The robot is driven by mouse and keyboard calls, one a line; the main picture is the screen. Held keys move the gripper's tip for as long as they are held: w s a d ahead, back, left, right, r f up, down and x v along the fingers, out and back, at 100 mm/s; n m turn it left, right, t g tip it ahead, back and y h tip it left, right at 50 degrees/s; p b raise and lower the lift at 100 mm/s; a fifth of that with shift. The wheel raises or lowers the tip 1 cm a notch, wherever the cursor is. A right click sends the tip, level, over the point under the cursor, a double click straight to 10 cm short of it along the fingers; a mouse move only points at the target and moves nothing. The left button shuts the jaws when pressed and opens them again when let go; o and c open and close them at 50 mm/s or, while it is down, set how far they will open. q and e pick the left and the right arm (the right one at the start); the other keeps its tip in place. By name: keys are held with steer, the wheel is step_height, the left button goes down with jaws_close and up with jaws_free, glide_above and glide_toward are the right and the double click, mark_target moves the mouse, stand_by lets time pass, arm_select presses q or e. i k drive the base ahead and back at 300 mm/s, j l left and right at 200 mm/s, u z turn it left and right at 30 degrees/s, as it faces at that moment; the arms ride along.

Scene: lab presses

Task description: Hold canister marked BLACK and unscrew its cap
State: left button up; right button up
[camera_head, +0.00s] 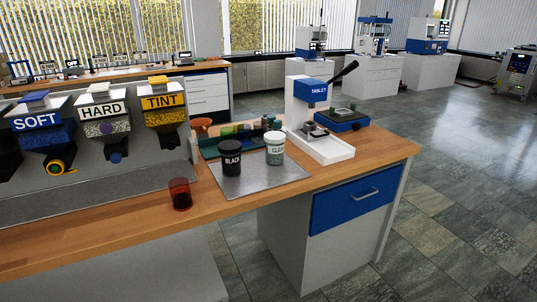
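The canister marked BLACK (231,159) is dark, with white lettering and a black cap (230,145) on top. It stands upright on a grey mat (257,185) on the wooden bench, left of a canister marked CLEAR. The cap sits on the canister. Neither of my grippers is in the head view, and nothing touches the canister.
The CLEAR canister (275,149) stands close on its right. A dark red cup (180,193) is at front left. A TABLET press (317,110) is at right, and SOFT, HARD and TINT dispensers (103,112) are at left. The bench's front right is clear.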

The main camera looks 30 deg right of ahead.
mark_target(230, 163)
steer(key=k+l, duration=0.1)
steer(key=l, duration=0.85)
steer(key=k+l, duration=0.1)
steer(key=l, duration=0.85)
